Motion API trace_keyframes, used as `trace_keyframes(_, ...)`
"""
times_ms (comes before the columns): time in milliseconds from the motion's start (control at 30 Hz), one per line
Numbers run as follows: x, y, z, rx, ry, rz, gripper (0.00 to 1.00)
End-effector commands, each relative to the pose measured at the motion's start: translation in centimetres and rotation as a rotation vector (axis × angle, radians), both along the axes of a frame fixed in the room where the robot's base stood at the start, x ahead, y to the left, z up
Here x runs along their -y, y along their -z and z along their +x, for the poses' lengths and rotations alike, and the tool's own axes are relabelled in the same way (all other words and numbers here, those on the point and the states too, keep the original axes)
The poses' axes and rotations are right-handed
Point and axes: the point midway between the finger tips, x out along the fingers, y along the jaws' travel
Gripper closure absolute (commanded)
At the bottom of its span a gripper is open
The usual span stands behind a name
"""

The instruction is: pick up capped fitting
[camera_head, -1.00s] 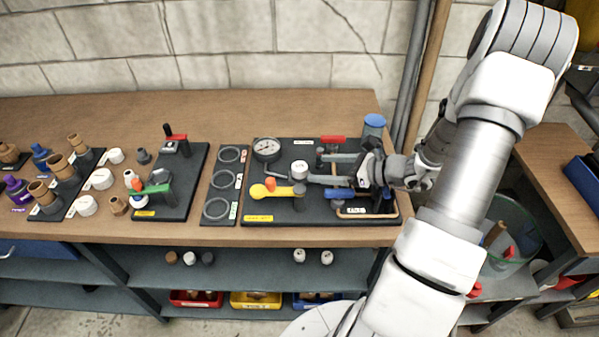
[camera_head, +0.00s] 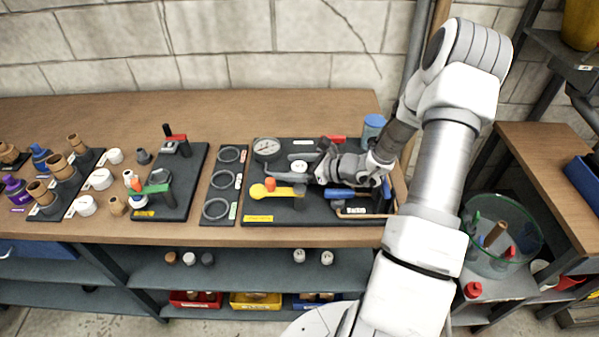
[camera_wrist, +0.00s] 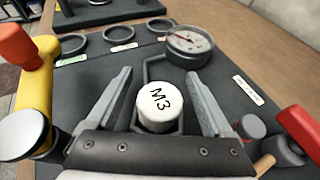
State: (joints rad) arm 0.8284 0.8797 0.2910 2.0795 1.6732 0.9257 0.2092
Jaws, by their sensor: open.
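A fitting with a round white cap (camera_wrist: 159,104) marked "M3" stands on the dark board (camera_head: 262,205) on the bench. In the head view its white cap (camera_head: 299,166) shows just at the end of my gripper. My gripper (camera_wrist: 159,74) is open. In the wrist view one finger is on each side of the white cap, with a visible gap on both sides, and nothing is held. The lower part of the fitting is hidden below its cap. In the head view my gripper (camera_head: 300,160) reaches in from the right, low over the board.
A pressure gauge (camera_head: 266,149) stands just beyond the fitting. A yellow pipe with an orange knob (camera_head: 270,186) is to the left. A red handle (camera_wrist: 300,131) is close on the right in the wrist view. A ring board (camera_head: 222,181) lies left of the dark board.

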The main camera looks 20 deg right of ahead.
Motion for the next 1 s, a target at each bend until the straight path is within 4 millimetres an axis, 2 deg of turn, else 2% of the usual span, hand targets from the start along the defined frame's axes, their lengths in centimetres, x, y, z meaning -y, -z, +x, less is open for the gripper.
trace_keyframes(67, 0.01, -0.02, -0.01, 0.000, 0.000, 0.000, 0.14)
trace_keyframes(533, 0.01, -0.03, -0.04, 0.000, 0.000, 0.000, 0.97)
trace_keyframes(567, 0.03, -0.03, -0.05, 0.000, 0.000, 0.000, 1.00)
trace_keyframes(867, 0.02, -0.16, -0.04, 0.001, 0.000, -0.001, 1.00)
trace_keyframes(1000, 0.03, -0.84, -0.01, 0.001, -0.001, -0.001, 1.00)
